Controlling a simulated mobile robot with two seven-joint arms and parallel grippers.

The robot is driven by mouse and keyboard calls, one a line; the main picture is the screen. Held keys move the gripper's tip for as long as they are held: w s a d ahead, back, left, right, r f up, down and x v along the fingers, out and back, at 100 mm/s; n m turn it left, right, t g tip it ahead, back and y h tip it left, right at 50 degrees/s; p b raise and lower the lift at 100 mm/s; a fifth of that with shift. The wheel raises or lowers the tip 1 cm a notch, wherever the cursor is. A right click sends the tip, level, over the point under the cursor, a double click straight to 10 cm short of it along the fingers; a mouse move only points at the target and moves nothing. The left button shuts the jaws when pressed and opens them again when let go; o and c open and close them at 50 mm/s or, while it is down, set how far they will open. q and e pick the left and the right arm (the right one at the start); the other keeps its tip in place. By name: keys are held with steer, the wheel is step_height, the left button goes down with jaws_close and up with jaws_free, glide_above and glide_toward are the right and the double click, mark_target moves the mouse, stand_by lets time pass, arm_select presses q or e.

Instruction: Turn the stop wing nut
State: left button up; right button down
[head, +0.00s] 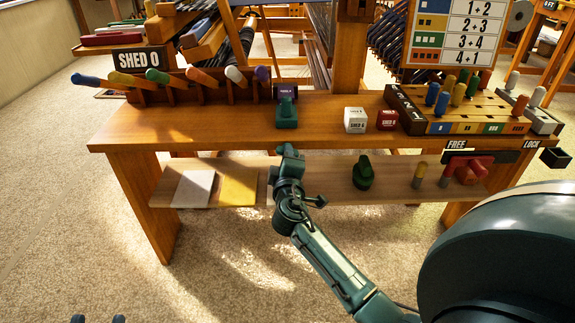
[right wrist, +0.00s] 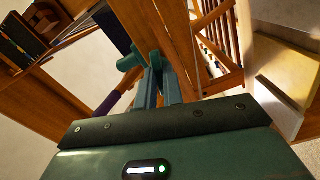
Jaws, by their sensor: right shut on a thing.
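A red winged knob (head: 470,171), which looks like the stop wing nut, is at the right end of the bench under the FREE label (head: 457,144) and LOCK label (head: 531,144). My right gripper (head: 288,150) is far to its left, at the bench's front edge. In the right wrist view its fingers (right wrist: 160,88) are shut on a teal piece (right wrist: 131,62) with a rounded end. A teal piece (head: 287,113) also shows at the bench front in the head view. Only the tips of my left gripper (head: 97,319) show at the bottom left, apart and empty.
A row of coloured levers (head: 158,76) stands at the bench's back left. White (head: 355,120) and red (head: 387,119) blocks sit near the pegboard (head: 480,112). The lower shelf (head: 325,190) holds two cards and a dark green piece (head: 363,173). Carpet in front is clear.

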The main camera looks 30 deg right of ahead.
steer(key=shift+m+b, duration=0.55)
steer(key=shift+m, duration=0.35)
steer(key=c, duration=1.5)
jaws_free()
